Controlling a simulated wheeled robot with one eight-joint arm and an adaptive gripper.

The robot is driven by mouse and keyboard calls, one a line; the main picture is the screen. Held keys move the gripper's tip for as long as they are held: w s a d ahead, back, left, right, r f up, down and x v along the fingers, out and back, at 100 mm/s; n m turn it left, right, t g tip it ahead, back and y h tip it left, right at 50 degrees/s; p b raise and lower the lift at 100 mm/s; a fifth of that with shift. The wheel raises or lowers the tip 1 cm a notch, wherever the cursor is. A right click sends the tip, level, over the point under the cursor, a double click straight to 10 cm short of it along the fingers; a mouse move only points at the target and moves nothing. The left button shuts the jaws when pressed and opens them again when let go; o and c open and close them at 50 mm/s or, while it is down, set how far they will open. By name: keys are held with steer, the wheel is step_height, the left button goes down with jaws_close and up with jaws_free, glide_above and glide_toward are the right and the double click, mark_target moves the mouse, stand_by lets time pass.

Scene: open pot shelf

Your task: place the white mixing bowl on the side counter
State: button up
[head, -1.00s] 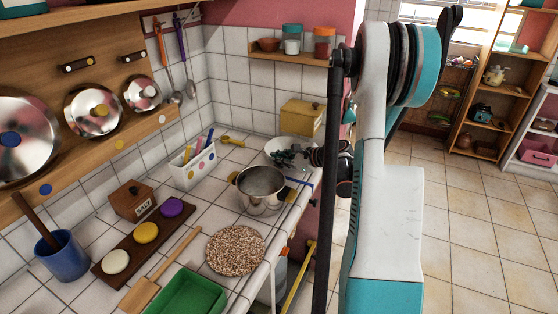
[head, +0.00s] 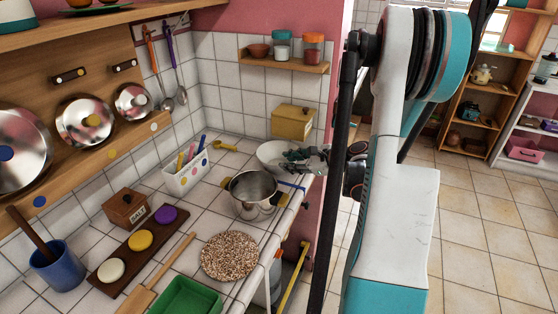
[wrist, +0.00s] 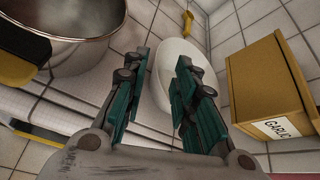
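The white mixing bowl (head: 268,153) sits on the white-tiled counter, behind the steel pot and in front of the yellow-brown box. My gripper (head: 292,157) is at the bowl's right side and hides part of it. In the wrist view the bowl (wrist: 178,58) shows between and beyond the two teal fingers. My gripper (wrist: 166,66) is open there, its fingers spread apart with nothing clamped. I cannot tell whether a finger touches the bowl's rim. I cannot make out which surface is the side counter.
The steel pot (head: 252,190) stands close to the bowl; its wall (wrist: 75,45) is near my left finger. The garlic box (wrist: 262,90) is close on the right. A small shelf (head: 284,62) hangs above.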

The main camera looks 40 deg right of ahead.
steer(key=shift+v, duration=1.5)
